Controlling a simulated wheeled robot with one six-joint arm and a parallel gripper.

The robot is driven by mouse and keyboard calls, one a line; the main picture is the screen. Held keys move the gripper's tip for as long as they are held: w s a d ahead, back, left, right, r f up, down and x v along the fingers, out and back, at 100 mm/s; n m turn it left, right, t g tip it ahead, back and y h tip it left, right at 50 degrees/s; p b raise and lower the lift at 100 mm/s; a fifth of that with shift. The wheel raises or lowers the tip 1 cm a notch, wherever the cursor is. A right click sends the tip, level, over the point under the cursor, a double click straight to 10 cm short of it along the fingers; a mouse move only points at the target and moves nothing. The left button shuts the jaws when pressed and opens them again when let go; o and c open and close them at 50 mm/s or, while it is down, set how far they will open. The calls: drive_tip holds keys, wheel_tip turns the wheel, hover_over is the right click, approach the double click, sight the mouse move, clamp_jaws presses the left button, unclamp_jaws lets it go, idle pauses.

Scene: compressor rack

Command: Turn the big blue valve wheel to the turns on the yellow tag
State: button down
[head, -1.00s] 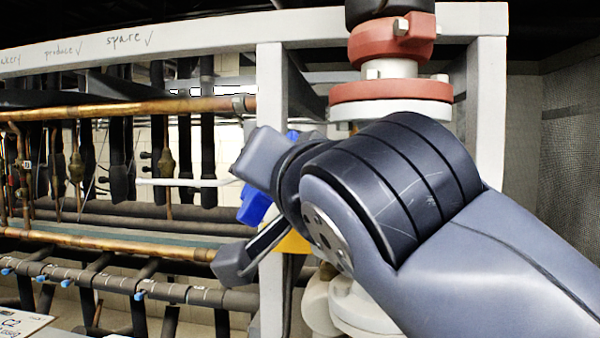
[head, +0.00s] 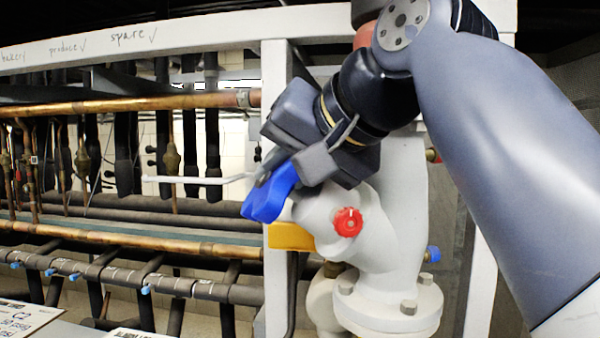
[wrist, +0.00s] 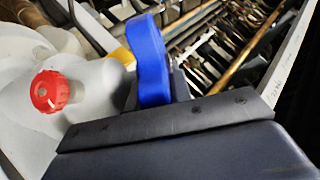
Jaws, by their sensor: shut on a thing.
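The big blue valve wheel (head: 268,196) sits on the left end of the white valve body (head: 395,210). My gripper (head: 285,172) is shut on the wheel's upper rim, reaching it from the upper right. In the wrist view the wheel (wrist: 150,60) stands edge-on at the gripper's front edge, its lower part hidden. The yellow tag (head: 291,236) hangs just below the wheel; its writing cannot be read. A corner of the tag (wrist: 122,56) shows beside the wheel in the wrist view.
A small red knob (head: 347,222) sits on the valve body, right of the wheel. A white frame post (head: 275,100) stands behind my gripper. Copper and dark pipes (head: 130,107) fill the rack at left. A small blue cap (head: 432,254) is at lower right.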

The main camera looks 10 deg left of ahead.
drive_tip(key=shift+w+g, duration=0.15)
drive_tip(key=shift+g, duration=0.55)
drive_tip(key=shift+r+n, duration=0.1)
drive_tip(key=shift+n, duration=0.2)
drive_tip(key=c, duration=1.3)
unclamp_jaws()
drive_tip(key=shift+v, duration=3.7)
drive_tip(key=shift+w, duration=0.1)
